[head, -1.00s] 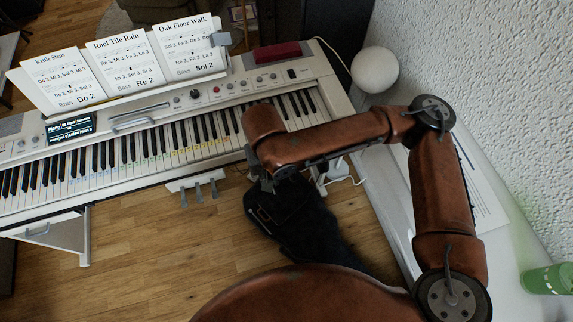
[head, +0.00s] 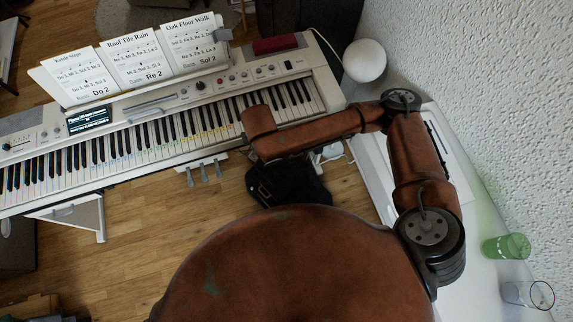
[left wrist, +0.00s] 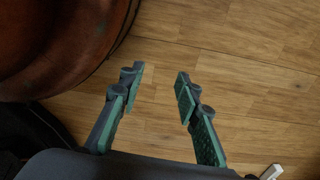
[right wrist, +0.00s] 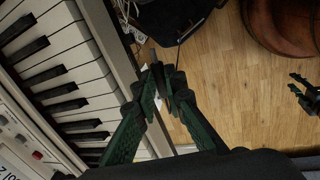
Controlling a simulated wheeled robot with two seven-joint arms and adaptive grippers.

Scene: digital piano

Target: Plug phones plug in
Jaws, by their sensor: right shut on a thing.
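My right gripper (right wrist: 166,78) is shut in the right wrist view, beside the front edge of the digital piano (right wrist: 90,75). It grips a small item, apparently the phones plug, mostly hidden between the fingers. A thin dark line runs up from near the fingertips. In the head view this gripper is hidden by my right forearm. The piano (head: 150,140) stands across the left and middle there; no socket can be made out. My left gripper (left wrist: 161,78) is open and empty above the wooden floor, and also shows at the right edge of the right wrist view (right wrist: 304,88).
A black bag-like object (head: 287,182) lies below the piano's right end. Three pedals (head: 204,172) stick out under the keyboard. A white surface (head: 480,235) along the wall bears a green glass (head: 506,246) and a clear glass (head: 527,294). The wooden floor (head: 130,255) is largely clear.

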